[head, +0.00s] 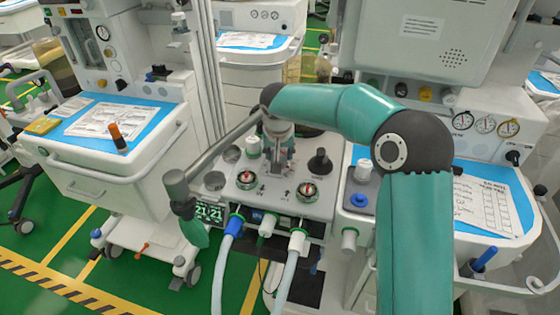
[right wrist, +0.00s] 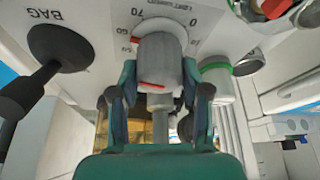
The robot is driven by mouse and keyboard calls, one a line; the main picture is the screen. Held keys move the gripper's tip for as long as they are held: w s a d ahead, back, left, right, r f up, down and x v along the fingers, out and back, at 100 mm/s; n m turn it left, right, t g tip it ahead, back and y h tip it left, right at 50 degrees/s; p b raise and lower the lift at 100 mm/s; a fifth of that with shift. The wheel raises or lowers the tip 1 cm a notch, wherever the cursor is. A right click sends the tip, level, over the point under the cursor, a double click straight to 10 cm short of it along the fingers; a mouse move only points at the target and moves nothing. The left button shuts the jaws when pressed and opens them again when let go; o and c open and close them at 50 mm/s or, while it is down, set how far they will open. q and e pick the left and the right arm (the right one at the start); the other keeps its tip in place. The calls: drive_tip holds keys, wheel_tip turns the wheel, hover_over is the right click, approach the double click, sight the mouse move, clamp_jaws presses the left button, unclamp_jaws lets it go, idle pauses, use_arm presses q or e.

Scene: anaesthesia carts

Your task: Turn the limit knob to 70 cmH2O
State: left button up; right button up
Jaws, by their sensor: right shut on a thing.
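The limit knob (right wrist: 161,58) is a pale grey cylinder in the right wrist view. It has a red line across its front and a small red mark at its left base, close to the printed 60 and 50. The scale around it shows 70 at upper left and 0 at upper right. My right gripper (right wrist: 158,98) is shut on the knob, one dark green finger on each side. In the head view my right gripper (head: 279,160) reaches down to the panel and mostly hides the knob. My left gripper is in neither view.
The black BAG lever (right wrist: 58,48) stands close left of the knob; it also shows in the head view (head: 320,161). Two round red-marked valve domes (head: 246,179) (head: 307,191) sit in front. A grey bag arm with a green bag (head: 195,228) is at left.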

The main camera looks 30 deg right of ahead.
drive_tip(key=shift+w+r+m+g+h+b, duration=0.1)
drive_tip(key=shift+m+g+h+b, duration=0.4)
drive_tip(key=shift+m, duration=0.7)
drive_tip(key=o, duration=1.1)
drive_tip(key=shift+o, duration=0.2)
drive_tip(key=v, duration=0.7)
drive_tip(key=shift+r, duration=0.15)
